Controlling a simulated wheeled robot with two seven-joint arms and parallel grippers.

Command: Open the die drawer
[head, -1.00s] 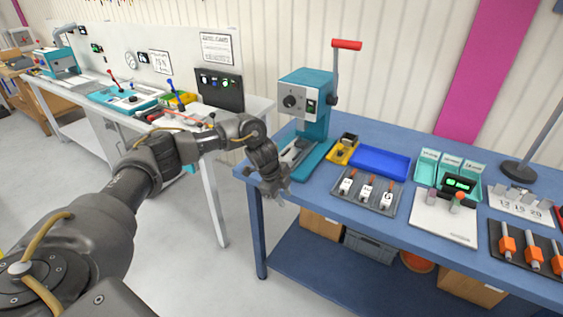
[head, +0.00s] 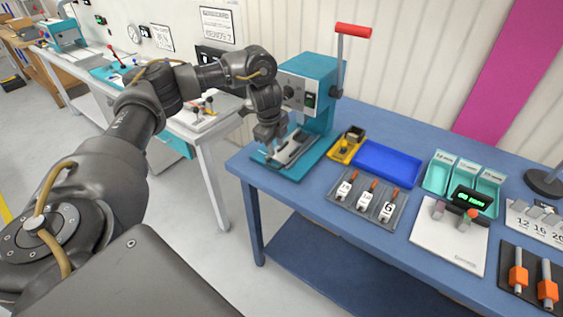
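The teal press (head: 318,92) stands at the left end of the blue table, with a red-tipped lever pointing up and a dark knob on its front. Its low teal base (head: 312,158) reaches toward me and carries a grey metal part (head: 290,150). I cannot make out a die drawer for certain; my gripper and wrist cover part of the press front and base. My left gripper (head: 269,152) points down over the left side of the base, close to it. Whether it touches, and whether its fingers are apart, is too small to tell. My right gripper is out of view.
Right of the press are a yellow holder (head: 345,148), a blue tray (head: 388,162), a grey tray (head: 340,192) with several white blocks, and teal bins (head: 438,172). A white bench (head: 212,130) stands left, across a floor gap.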

